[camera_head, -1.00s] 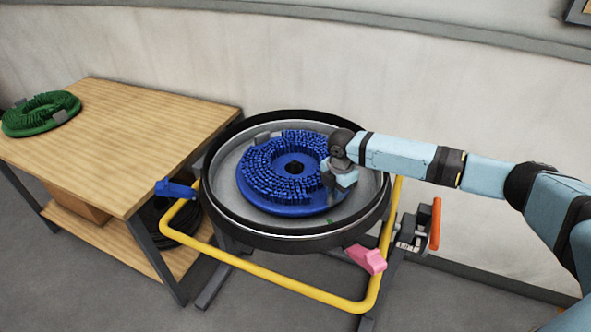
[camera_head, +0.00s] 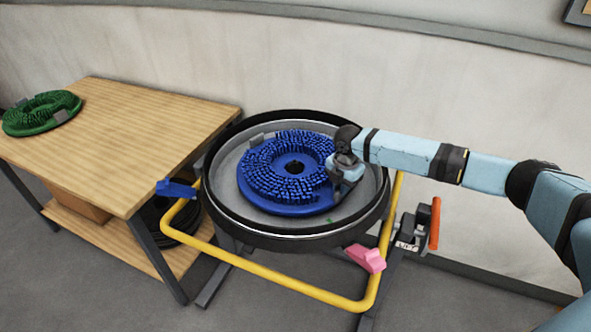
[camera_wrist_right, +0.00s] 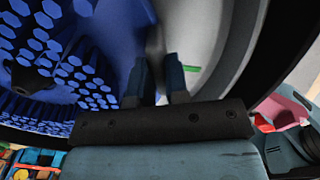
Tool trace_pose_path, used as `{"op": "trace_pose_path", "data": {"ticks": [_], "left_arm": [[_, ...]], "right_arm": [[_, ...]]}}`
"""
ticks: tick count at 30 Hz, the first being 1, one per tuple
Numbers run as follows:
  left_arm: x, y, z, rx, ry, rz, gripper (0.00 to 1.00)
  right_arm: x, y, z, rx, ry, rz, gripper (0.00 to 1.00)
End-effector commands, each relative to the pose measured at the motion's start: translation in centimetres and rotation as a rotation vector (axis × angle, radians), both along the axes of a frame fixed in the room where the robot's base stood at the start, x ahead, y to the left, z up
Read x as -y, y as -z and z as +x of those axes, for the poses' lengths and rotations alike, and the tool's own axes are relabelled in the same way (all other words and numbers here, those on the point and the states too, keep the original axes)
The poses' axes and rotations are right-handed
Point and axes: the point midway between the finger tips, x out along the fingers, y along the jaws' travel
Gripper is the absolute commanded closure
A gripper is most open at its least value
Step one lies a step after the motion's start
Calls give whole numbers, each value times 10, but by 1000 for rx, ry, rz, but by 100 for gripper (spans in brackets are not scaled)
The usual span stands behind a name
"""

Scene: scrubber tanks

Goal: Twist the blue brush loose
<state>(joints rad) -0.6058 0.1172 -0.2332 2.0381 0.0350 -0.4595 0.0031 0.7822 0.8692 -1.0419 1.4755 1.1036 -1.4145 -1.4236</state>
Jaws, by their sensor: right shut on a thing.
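The blue brush (camera_head: 285,203) is a round disc of bristles with a dark centre hole. It lies inside the round metal tank (camera_head: 230,196) with a black rim. A grey tab (camera_head: 257,138) shows at its upper left edge. My right gripper (camera_head: 338,193) is at the brush's right edge, reaching down from the right. In the right wrist view its two fingers (camera_wrist_right: 158,80) are shut on a blurred grey piece at the brush's edge, seemingly a second tab; the head view hides this grip. My left gripper is not in view.
A yellow bar (camera_head: 290,288) curves around the tank's front, with a blue clamp (camera_head: 176,189) and a pink handle (camera_head: 367,258). An orange lever (camera_head: 435,224) stands at right. A green brush (camera_head: 42,113) lies on the wooden table (camera_head: 150,125) at left.

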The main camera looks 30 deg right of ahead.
Motion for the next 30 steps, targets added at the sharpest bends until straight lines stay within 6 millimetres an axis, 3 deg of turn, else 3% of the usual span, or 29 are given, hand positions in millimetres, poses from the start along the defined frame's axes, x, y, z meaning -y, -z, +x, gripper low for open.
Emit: {"op": "trace_pose_path", "data": {"ticks": [17,30], "left_arm": [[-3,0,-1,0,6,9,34],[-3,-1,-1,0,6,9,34]], "right_arm": [[5,0,2,0,-29,0,100],[20,0,9,0,-119,0,100]]}}
